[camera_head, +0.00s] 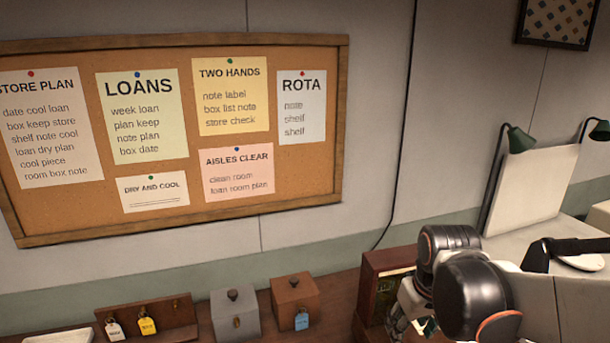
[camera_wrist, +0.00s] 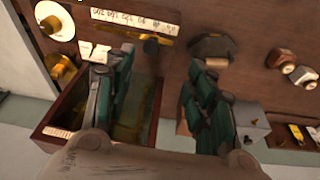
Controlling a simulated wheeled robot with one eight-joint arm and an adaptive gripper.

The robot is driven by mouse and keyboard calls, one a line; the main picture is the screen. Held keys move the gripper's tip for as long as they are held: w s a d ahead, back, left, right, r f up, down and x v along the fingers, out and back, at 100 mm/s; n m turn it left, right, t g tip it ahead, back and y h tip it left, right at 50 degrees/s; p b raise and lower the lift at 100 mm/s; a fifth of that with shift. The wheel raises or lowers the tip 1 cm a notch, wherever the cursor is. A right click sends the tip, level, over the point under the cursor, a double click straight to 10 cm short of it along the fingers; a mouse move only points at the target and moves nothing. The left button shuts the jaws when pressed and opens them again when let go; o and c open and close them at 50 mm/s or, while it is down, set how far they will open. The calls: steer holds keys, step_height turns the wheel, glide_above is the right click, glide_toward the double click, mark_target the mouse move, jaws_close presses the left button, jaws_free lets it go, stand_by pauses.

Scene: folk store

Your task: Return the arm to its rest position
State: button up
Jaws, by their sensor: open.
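My gripper (camera_wrist: 158,62) shows in the wrist view with its two dark green fingers spread apart and nothing between them. The left finger overlaps an open wooden box (camera_wrist: 62,112) with a greenish inside. Whether it touches the box, I cannot tell. The right finger is over the brown tabletop, in front of a grey box (camera_wrist: 252,122). In the head view my arm fills the lower right, beside a dark red wooden box (camera_head: 382,275). The fingers are not clear there.
In the head view a grey lidded box (camera_head: 235,315), a brown lidded box (camera_head: 294,302) and a tag rack (camera_head: 165,312) stand along the wall. A white panel (camera_head: 530,190) stands at the right. A pale strip (camera_wrist: 135,20) and small metal pieces (camera_wrist: 282,58) lie on the tabletop.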

steer(key=s+a+m+t+b, duration=0.1)
steer(key=s+t+b, duration=0.3)
steer(key=s, duration=0.6)
steer(key=shift+s+a+f+m+b, duration=0.25)
steer(key=shift+m+b, duration=0.35)
steer(key=shift+b, duration=0.55)
